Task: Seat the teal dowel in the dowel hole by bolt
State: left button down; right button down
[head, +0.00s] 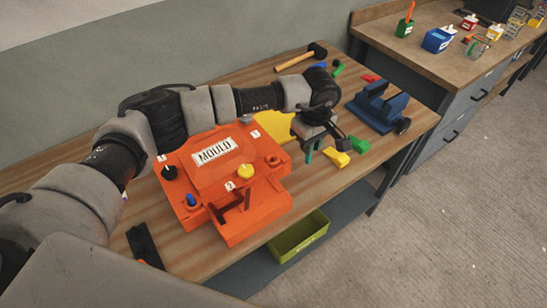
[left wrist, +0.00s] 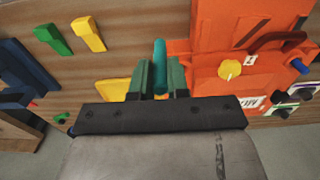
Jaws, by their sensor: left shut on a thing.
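My left gripper (head: 314,146) hangs above the bench just right of the orange mould (head: 245,218). It is shut on the teal dowel (left wrist: 159,54), which stands out between the green-faced fingers (left wrist: 158,78) in the left wrist view. In that view the mould (left wrist: 212,45) lies to the right of the dowel, and the dowel is apart from any hole. The mould carries a yellow knob (head: 245,171), a blue peg (head: 191,200), a black knob (head: 169,172) and small numbered labels. I cannot make out the dowel hole or the bolt for certain. My right gripper is not in view.
Yellow (head: 336,158) and green (head: 359,146) wedges lie right of the gripper. A blue vice (head: 378,106) stands beyond them. A hammer (head: 297,61) lies at the back. A yellow sheet (head: 272,126) lies behind the mould. A green bin (head: 299,238) sits below the bench's front edge.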

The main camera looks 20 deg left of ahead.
pick_arm(q)
jog(key=b, duration=0.2)
send_over(273, 153)
jog(key=s, duration=0.2)
notch_tip(273, 153, down, 7)
jog(key=f, duration=0.1)
jog(key=f+b, duration=0.2)
jog(key=f, duration=0.1)
jog(key=shift+d, duration=0.25)
jog(key=shift+f, duration=0.1)
jog(key=c, duration=1.4)
grip_release()
